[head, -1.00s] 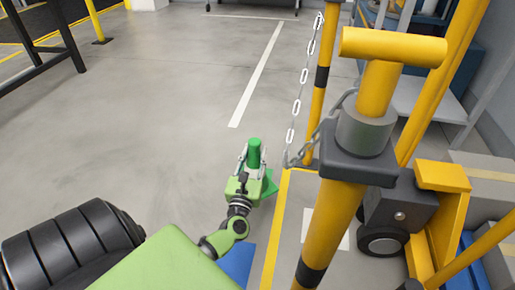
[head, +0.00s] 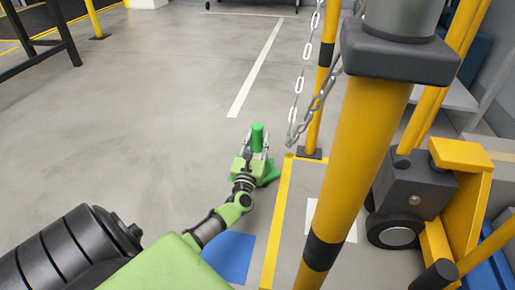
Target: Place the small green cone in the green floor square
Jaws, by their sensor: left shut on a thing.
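The small green cone (head: 257,137) stands out at the top of my left gripper (head: 257,150), whose fingers are closed around it. The green floor square (head: 270,171) lies on the floor under and just right of the gripper, mostly hidden by it. The cone looks roughly upright over the square's area. I cannot tell whether its base touches the floor. My right gripper is not in view.
A blue floor square (head: 230,256) lies nearer me. A yellow floor line (head: 279,215) runs right of both squares. A thick yellow post (head: 358,150) and a hanging chain (head: 297,95) stand at right, with a wheeled yellow-grey unit (head: 410,195) behind.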

